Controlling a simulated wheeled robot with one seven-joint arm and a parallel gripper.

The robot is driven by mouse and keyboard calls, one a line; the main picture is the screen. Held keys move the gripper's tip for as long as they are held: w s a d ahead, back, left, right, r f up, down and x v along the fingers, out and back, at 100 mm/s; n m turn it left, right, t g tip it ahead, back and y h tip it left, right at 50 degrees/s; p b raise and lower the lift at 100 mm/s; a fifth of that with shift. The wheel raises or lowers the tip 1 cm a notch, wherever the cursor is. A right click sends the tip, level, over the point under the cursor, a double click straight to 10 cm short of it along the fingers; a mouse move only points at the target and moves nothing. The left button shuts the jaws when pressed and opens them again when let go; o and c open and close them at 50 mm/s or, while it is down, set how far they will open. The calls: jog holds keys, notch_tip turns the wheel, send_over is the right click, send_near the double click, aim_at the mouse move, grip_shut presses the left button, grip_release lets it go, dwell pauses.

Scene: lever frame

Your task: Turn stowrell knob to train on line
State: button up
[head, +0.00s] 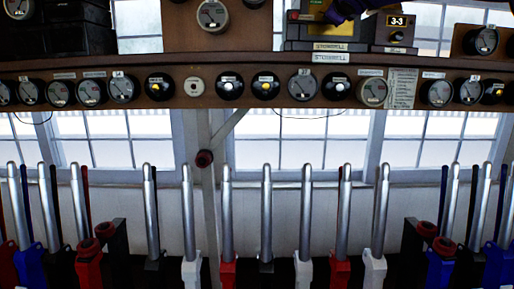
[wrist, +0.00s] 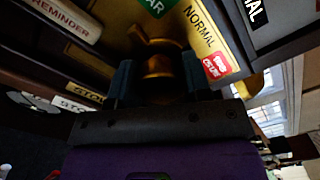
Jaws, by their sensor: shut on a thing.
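The stowrell block instrument is a dark box (head: 295,32) on the shelf at the top of the head view, with a "STOWRELL" label (head: 330,46) below it. In the wrist view its brass knob (wrist: 158,66) sits in front of a yellow plate with a green label (wrist: 152,7), a "NORMAL" label (wrist: 199,27) and a red tag (wrist: 216,66). My gripper (wrist: 160,86) is shut on the knob, one dark finger on each side. In the head view my purple gripper (head: 340,12) covers part of the instrument.
A "3-3" box (head: 396,36) stands right of the instrument. A row of dials and indicators (head: 229,86) runs along the shelf front. Several upright levers (head: 266,210) stand below. A "REMINDER" label (wrist: 62,18) is at the left of the wrist view.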

jog(key=shift+m, duration=1)
jog(key=shift+m, duration=2)
jog(key=shift+m, duration=0.5)
jog(key=o, duration=1.5)
jog(key=shift+s, duration=0.1)
